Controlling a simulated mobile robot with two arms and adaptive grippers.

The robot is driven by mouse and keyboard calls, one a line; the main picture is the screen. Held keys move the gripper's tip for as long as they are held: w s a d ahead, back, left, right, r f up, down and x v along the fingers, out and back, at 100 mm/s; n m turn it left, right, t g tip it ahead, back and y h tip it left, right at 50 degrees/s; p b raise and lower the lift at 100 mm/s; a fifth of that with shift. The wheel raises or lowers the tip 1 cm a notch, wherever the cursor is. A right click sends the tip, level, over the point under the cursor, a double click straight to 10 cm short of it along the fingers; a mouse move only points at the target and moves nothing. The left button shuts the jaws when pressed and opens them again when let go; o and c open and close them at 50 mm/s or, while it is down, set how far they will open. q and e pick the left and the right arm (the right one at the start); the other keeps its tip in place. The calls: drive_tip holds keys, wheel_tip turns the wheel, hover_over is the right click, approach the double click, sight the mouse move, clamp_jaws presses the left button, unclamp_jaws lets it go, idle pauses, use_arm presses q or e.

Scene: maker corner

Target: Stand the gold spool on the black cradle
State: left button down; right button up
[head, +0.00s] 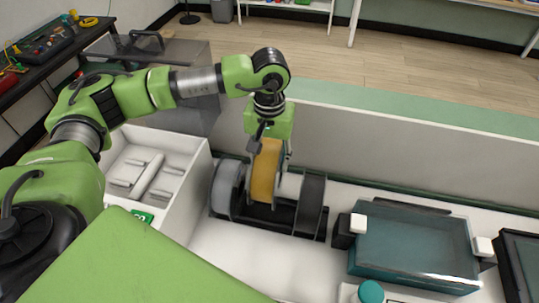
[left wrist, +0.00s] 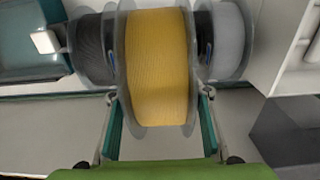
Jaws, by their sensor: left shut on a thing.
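The gold spool (head: 264,172) stands upright between a grey spool (head: 227,185) and a black spool (head: 311,203) at the black cradle (head: 270,216). My left gripper (head: 269,145) comes down from above and is shut on the gold spool. In the left wrist view the gold spool (left wrist: 157,65) fills the middle, with a finger at each side of its flanges. The grey spool (left wrist: 226,42) and the black spool (left wrist: 92,48) flank it there. Whether its lower rim touches the cradle is hidden.
A white bin (head: 190,185) with compartments stands left of the cradle. A teal-grey tray (head: 415,245) with white-capped corner blocks lies to the right. A low pale partition (head: 400,150) runs behind. The white worktop in front of the cradle is clear.

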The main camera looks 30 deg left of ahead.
use_arm(q)
drive_tip(key=shift+f+b, duration=0.3)
drive_tip(key=shift+f, duration=0.5)
drive_tip(key=shift+f+b, duration=0.75)
drive_tip(key=shift+f, duration=1.05)
wheel_tip(320, 180, down, 5)
drive_tip(key=b, duration=0.5)
drive_tip(key=shift+f, duration=0.1)
use_arm(e)
wheel_tip(320, 180, down, 8)
drive_tip(key=shift+w+d+r, duration=0.2)
drive_tip(key=shift+w+d, duration=0.1)
drive_tip(key=shift+w, duration=0.05)
drive_tip(key=shift+a, duration=0.15)
use_arm(q)
drive_tip(key=shift+f+b, duration=0.45)
drive_tip(key=shift+b, duration=0.3)
use_arm(e)
drive_tip(key=shift+f, duration=0.6)
